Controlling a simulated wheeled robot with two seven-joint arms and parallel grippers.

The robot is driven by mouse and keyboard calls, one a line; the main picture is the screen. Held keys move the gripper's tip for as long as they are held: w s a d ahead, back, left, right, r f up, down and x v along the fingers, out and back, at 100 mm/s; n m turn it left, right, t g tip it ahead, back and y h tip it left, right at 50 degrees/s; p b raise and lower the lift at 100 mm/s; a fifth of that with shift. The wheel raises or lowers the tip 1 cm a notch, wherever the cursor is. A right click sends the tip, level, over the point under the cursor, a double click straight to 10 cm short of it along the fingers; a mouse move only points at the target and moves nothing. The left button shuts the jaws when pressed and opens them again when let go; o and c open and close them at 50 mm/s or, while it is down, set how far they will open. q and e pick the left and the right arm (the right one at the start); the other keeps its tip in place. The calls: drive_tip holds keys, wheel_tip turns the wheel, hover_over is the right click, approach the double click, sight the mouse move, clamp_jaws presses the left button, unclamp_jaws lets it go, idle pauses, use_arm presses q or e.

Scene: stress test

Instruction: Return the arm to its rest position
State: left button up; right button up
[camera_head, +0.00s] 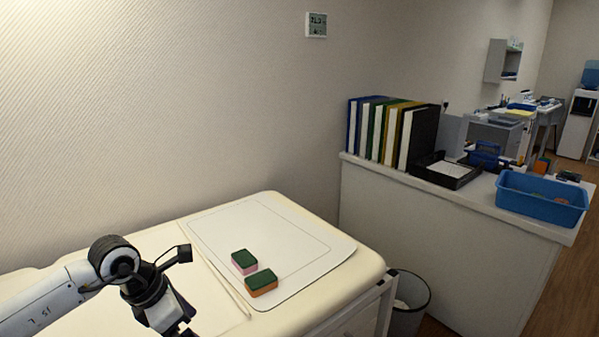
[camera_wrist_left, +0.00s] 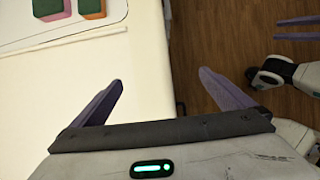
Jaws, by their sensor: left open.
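My left gripper (camera_wrist_left: 160,78) is open and empty, its two purple fingers spread apart over the edge of the cream table top in the left wrist view. In the head view my left arm (camera_head: 125,268) comes in at the lower left, above the table; its fingertips are not clear there. In the left wrist view two parallel purple fingers of my right gripper (camera_wrist_left: 298,29) show at the right edge, apart, above the floor. The head view does not show my right arm.
On a white mat (camera_head: 320,262) on the table (camera_head: 345,290) lie a green-and-pink sponge (camera_head: 244,262) and a green-and-orange sponge (camera_head: 262,281), close together. A thin pale stick (camera_head: 222,283) lies beside the mat. A bin (camera_head: 412,300) stands between table and white cabinet (camera_head: 440,240).

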use_arm(q)
drive_tip(key=s+d+n+g+h, duration=0.1)
drive_tip(key=s+d+h, duration=0.25)
drive_tip(key=d, duration=0.45)
drive_tip(key=s+d+n+h, duration=0.2)
drive_tip(key=s+d+h, duration=0.15)
drive_tip(key=d, duration=0.55)
drive_tip(key=d+r+n+t+h, duration=0.4)
drive_tip(key=r+n+t+h, duration=0.25)
drive_tip(key=n, duration=0.35)
drive_tip(key=s+a+f+n+t+y, duration=0.1)
drive_tip(key=a+f+n+t+y, duration=0.2)
drive_tip(key=a+f+n+y, duration=0.6)
drive_tip(key=s+a+f+n+t+y, duration=0.1)
drive_tip(key=a+f+n+t+y, duration=0.3)
drive_tip(key=n, duration=1)
drive_tip(key=s+a+f+n+g, duration=0.2)
drive_tip(key=s+f+n+g, duration=0.1)
drive_tip(key=s+f, duration=0.4)
drive_tip(key=s+a+f+n+g+y, duration=0.1)
drive_tip(key=s+a+f+n+g, duration=0.1)
drive_tip(key=s+f+n, duration=0.3)
drive_tip(key=s+f+g, duration=0.1)
drive_tip(key=s+f, duration=0.2)
drive_tip(key=shift+f+g, duration=0.2)
drive_tip(key=shift+g, duration=0.15)
use_arm(e)
drive_tip(key=shift+w+r, duration=0.1)
drive_tip(key=shift+w, duration=0.7)
